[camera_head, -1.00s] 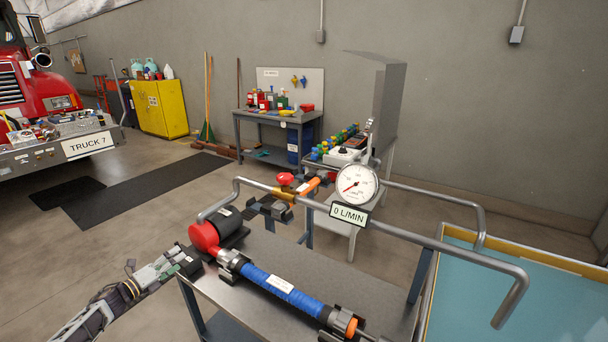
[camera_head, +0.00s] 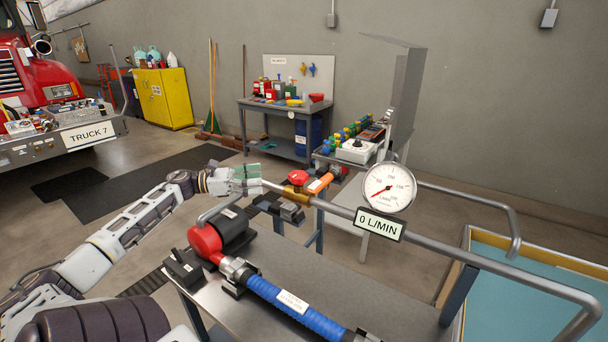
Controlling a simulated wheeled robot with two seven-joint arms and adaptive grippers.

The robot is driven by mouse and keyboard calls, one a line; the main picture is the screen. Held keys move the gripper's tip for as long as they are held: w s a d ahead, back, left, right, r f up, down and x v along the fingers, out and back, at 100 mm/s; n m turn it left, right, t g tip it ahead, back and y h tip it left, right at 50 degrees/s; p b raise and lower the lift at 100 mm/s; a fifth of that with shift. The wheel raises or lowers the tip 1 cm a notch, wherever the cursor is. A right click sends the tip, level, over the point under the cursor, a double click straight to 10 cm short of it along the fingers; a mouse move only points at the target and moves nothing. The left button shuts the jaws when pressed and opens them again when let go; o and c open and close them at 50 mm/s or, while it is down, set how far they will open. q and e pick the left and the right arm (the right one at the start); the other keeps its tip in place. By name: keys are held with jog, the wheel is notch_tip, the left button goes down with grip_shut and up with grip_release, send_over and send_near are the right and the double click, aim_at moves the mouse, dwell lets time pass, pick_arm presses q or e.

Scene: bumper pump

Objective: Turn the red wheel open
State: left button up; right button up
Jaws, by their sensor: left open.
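The red wheel (camera_head: 298,177) is a small red handle on top of a brass valve (camera_head: 296,193) in the grey pipe. My left gripper (camera_head: 256,186) is open, just left of the wheel at the pipe's left bend, and overlaps the pipe in the picture. I cannot tell whether it touches the pipe. A gap shows between the gripper and the wheel. The round gauge (camera_head: 388,190) on the pipe has its needle low. The sign (camera_head: 380,225) under it reads 0 L/MIN. My right gripper is not in view.
Below the pipe, a grey bench (camera_head: 330,272) carries a black pump with a red end (camera_head: 204,243) and a blue hose (camera_head: 296,307). An orange part (camera_head: 319,183) sits close right of the wheel. A blue-green basin (camera_head: 530,300) stands at right.

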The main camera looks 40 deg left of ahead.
pick_arm(q)
send_near(298, 174)
jog(key=shift+x, duration=3.4)
jog(key=shift+w+d+b, duration=0.4)
jog(key=shift+w, duration=0.2)
jog(key=shift+w+d, duration=0.5)
jog(key=shift+w, duration=0.2)
jog(key=shift+d, duration=0.1)
jog(key=c, duration=1)
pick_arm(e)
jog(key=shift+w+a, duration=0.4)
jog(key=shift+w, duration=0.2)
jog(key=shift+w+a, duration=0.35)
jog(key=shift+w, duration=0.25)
